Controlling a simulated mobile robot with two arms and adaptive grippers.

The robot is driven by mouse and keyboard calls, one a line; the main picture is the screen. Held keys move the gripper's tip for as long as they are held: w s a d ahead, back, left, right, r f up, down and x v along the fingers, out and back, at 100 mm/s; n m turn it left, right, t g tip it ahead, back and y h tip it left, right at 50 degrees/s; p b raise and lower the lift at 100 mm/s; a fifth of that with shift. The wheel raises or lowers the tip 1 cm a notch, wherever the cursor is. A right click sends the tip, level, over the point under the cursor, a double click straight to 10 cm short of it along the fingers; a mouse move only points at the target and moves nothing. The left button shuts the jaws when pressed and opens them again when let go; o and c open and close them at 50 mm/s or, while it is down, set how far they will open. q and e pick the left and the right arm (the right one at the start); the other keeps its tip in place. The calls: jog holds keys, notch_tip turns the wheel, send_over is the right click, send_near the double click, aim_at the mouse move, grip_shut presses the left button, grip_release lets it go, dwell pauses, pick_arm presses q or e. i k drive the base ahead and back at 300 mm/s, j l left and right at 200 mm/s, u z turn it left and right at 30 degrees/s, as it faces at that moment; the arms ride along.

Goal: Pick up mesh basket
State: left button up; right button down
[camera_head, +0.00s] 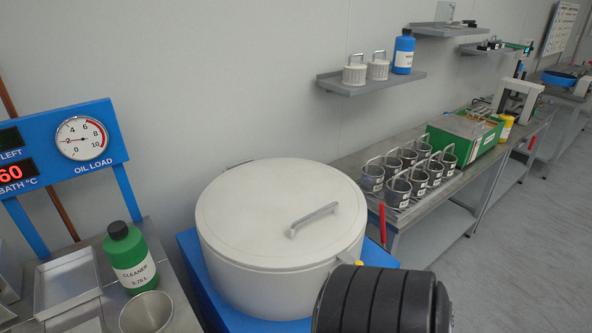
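Several small dark grey cylindrical baskets with wire handles and white labels, including a front one (397,193), stand upright in rows on the metal bench right of the middle. Two pale ribbed containers with handles, the left one (354,75) and the right one (377,70), stand on the wall shelf. I cannot tell at this size which of these has mesh walls. Neither of my grippers shows. A black ribbed rounded part, likely of my own arm, covers the bottom right of centre.
A large round lidded vat (255,225) on a blue stand fills the middle. A green cleaner bottle (131,258) and steel cup (147,314) stand at left. A blue bottle (403,52) shares the shelf; a green crate (464,136) sits beyond the baskets. The right floor is clear.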

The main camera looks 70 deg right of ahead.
aim_at(399, 187)
jog(key=z, duration=2.85)
jog(key=i+l, duration=0.05)
